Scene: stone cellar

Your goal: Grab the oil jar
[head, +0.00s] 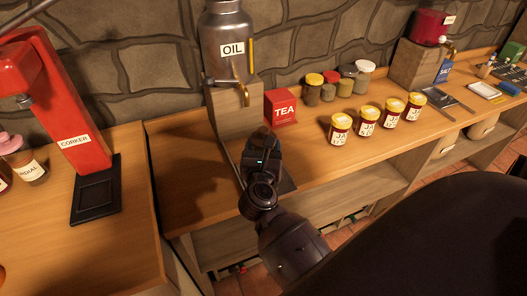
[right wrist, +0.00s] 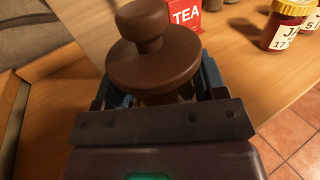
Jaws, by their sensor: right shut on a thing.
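The oil jar shows in the right wrist view as a brown piece with a round knob (right wrist: 148,65) on a wide disc. Its lower part is hidden by the gripper. My right gripper (right wrist: 160,100) is shut on it, with a finger on each side below the disc. In the head view the right gripper (head: 262,160) is over the counter, in front of the steel OIL dispenser (head: 226,45) and its tap. Only a little of the brown jar (head: 268,134) shows there. My left gripper is in neither view.
A red TEA box (head: 281,107) stands just right of the gripper. Several labelled jam jars (head: 340,128) stand further right, with small spice jars (head: 313,88) behind. A red corker (head: 75,110) stands on the left counter.

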